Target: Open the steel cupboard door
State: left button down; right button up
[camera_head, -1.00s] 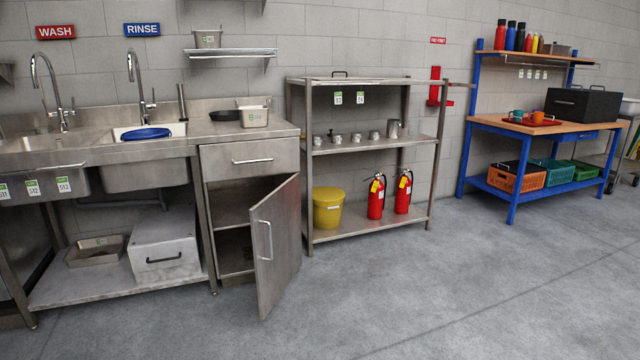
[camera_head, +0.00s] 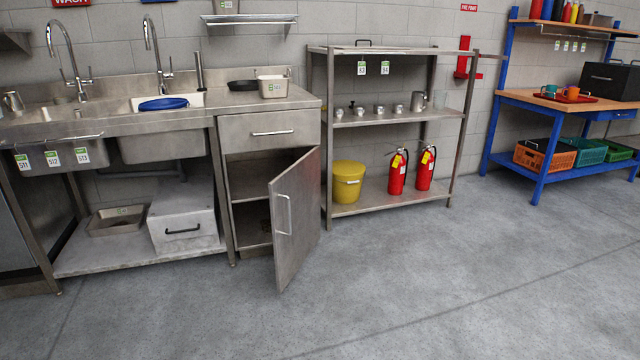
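The steel cupboard door (camera_head: 297,222) stands swung out from the cupboard, hinged on its right side, with a vertical bar handle (camera_head: 284,215) near its free left edge. The cupboard's dark inside (camera_head: 252,215) shows to the left of the door, with a shelf across it. A closed drawer (camera_head: 269,131) with a horizontal handle is above the opening. Neither of my grippers shows in the head view.
Open grey floor (camera_head: 400,280) lies in front and to the right. A steel sink unit (camera_head: 110,125) adjoins the cupboard on the left. A steel rack (camera_head: 385,122) with a yellow bucket (camera_head: 347,181) and red extinguishers (camera_head: 397,173) stands right, and a blue workbench (camera_head: 545,105) beyond.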

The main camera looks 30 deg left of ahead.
aim_at(295, 195)
jog(key=i+j+z, duration=0.2)
jog(key=j, duration=0.15)
jog(key=j+z, duration=0.15)
jog(key=j, duration=0.2)
jog(key=i+j+z, duration=0.2)
jog(key=j, duration=0.15)
jog(key=i+j+z, duration=0.15)
jog(key=j, duration=1)
jog(key=j+z, duration=0.15)
jog(key=j, duration=0.95)
